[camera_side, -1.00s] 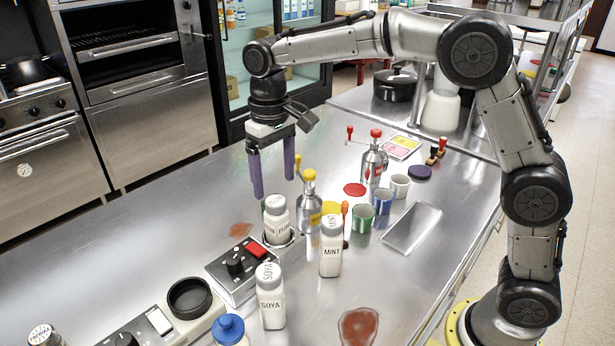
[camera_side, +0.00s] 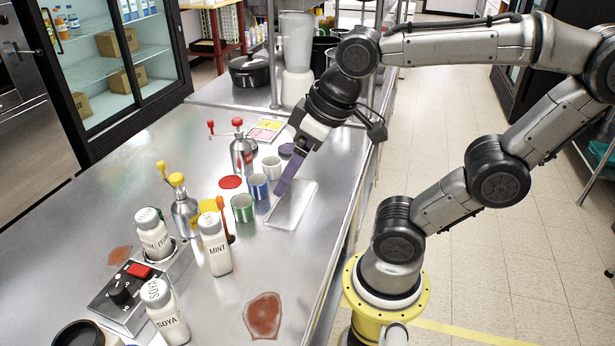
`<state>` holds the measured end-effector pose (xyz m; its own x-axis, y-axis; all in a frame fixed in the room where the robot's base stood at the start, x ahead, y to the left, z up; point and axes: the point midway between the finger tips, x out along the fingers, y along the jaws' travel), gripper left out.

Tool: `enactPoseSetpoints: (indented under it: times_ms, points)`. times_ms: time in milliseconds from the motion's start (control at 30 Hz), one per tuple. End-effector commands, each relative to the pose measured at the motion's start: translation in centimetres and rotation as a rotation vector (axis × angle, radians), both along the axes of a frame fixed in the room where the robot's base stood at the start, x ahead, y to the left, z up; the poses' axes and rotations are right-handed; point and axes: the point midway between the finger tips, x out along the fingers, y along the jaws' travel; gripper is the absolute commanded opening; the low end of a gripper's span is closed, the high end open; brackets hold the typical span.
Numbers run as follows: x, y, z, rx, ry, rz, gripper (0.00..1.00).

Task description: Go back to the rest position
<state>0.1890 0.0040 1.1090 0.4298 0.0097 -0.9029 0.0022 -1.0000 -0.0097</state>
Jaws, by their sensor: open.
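My gripper (camera_side: 282,189) has purple fingers and tilts down to the left beside the right edge of the steel counter (camera_side: 95,220). It is empty and open. From this side one finger mostly covers the other. In the picture its tips overlap the upper left part of a flat metal tray (camera_side: 297,208), next to the blue cup (camera_side: 258,187). I cannot tell how high the tips are above the tray.
Green (camera_side: 243,209) and white (camera_side: 272,168) cups stand near the tray. The floor (camera_side: 480,260) on the right is clear.

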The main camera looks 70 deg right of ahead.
Motion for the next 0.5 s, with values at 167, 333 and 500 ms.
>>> enactPoseSetpoints:
  times_ms: [167,333,500]
  points:
    - [-2.3,-0.4,-1.5,-0.008,-0.046,-0.003,0.84]
    - [-2.5,-0.4,-1.8,-0.010,-0.049,-0.002,0.84]
    - [-2.5,-0.4,-1.7,-0.010,-0.048,-0.003,0.84]
